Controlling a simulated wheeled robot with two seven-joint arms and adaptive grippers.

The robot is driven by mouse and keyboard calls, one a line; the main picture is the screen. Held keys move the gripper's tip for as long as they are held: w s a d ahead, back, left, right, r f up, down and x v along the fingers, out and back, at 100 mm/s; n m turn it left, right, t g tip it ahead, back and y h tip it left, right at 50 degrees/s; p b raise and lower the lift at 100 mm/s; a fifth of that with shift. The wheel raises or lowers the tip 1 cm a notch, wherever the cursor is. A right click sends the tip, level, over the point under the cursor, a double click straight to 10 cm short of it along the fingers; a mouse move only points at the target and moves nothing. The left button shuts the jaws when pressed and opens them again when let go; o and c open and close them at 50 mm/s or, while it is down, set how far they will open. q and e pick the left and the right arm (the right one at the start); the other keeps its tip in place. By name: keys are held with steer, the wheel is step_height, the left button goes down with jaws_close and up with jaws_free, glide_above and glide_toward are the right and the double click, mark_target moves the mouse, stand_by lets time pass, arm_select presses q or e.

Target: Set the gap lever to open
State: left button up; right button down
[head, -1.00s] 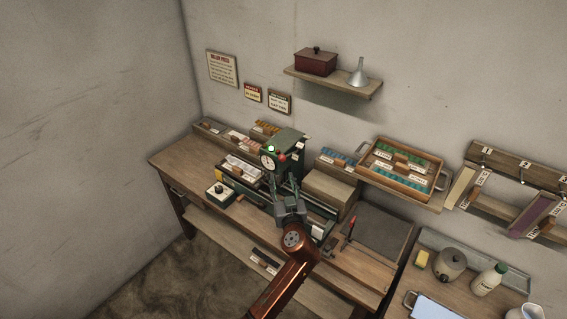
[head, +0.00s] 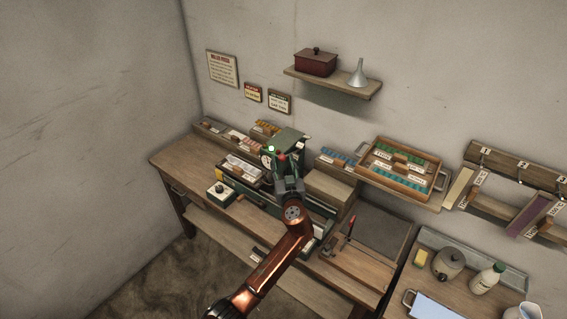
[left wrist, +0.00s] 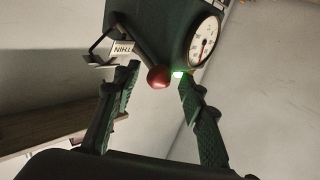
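The green press (head: 290,136) stands on the back bench against the wall. Its gap lever is a dark rod with a red ball knob (left wrist: 158,77); the knob also shows in the head view (head: 281,157). A white label reading THIN (left wrist: 123,47) sits beside the lever. My left gripper (left wrist: 160,78) is open at the press front, one finger on each side of the red knob. I cannot tell whether either finger touches it. In the head view the left gripper (head: 286,170) hides part of the press. My right gripper is not in view.
The press has a round dial (left wrist: 204,40) and a lit green lamp (left wrist: 178,73) close to one finger. A box with a dark knob (head: 221,189) stands on the bench left of my arm. A tray of coloured pieces (head: 401,167) is right of the press.

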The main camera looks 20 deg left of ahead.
arm_select(q)
jaws_close()
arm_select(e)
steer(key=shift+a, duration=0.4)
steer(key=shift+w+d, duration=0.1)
